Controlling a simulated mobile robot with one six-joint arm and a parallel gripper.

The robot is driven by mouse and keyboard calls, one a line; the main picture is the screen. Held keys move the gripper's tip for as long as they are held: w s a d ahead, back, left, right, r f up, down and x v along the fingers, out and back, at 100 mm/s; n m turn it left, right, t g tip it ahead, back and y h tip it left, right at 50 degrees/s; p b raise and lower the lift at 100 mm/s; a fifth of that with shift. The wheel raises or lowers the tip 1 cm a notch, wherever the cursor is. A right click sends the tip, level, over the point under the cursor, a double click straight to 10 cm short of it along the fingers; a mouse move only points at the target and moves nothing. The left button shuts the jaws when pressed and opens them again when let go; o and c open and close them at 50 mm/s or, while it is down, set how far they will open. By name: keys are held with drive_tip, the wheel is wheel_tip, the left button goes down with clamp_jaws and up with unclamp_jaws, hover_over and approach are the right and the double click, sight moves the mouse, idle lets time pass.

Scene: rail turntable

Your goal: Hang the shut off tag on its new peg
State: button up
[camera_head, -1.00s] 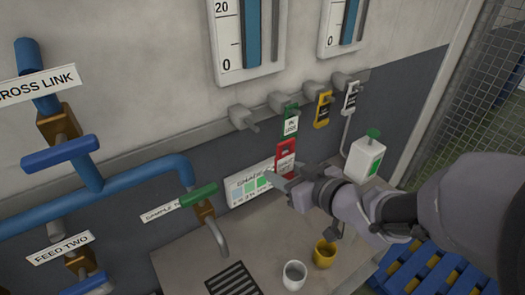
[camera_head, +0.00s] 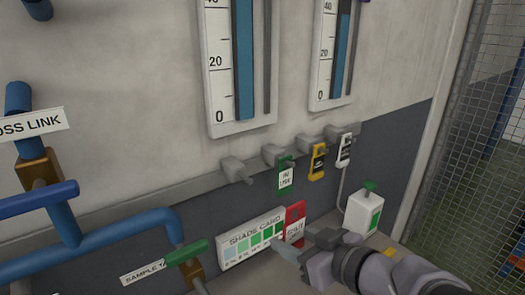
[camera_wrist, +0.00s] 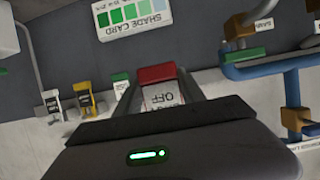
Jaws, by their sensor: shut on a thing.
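The red shut off tag (camera_head: 295,219), with a white label, is between the fingers of my gripper (camera_head: 287,246). In the head view it shows at the right end of the shade card, below the pegs. In the wrist view the tag (camera_wrist: 157,73) is upside down between the two fingers, its label partly hidden by my gripper. A row of grey pegs sits on the wall rail. The leftmost peg (camera_head: 237,170) is bare. The others carry a green in-use tag (camera_head: 285,174), a yellow tag (camera_head: 317,161) and a black-and-white tag (camera_head: 345,150).
The shade card (camera_head: 251,239) is on the wall beside the held tag. A white bottle with a green top (camera_head: 364,210) stands to the right. Blue pipework and a green-handled sample tap (camera_head: 187,254) are at left. Two gauges (camera_head: 236,65) hang above the pegs.

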drive_tip(key=shift+s+d+b, duration=0.25)
drive_tip(key=shift+b, duration=0.2)
drive_tip(key=shift+s+d+b, duration=0.5)
drive_tip(key=shift+s+b, duration=0.2)
drive_tip(key=shift+s, duration=0.1)
drive_tip(key=shift+s+d+r+b, duration=0.1)
drive_tip(key=shift+s+d+b, duration=0.45)
drive_tip(key=shift+s, duration=0.4)
drive_tip(key=shift+s+d+r+b, duration=0.1)
drive_tip(key=shift+s+d+b, duration=0.2)
drive_tip(key=shift+s+d, duration=0.5)
drive_tip(key=shift+s+a, duration=0.1)
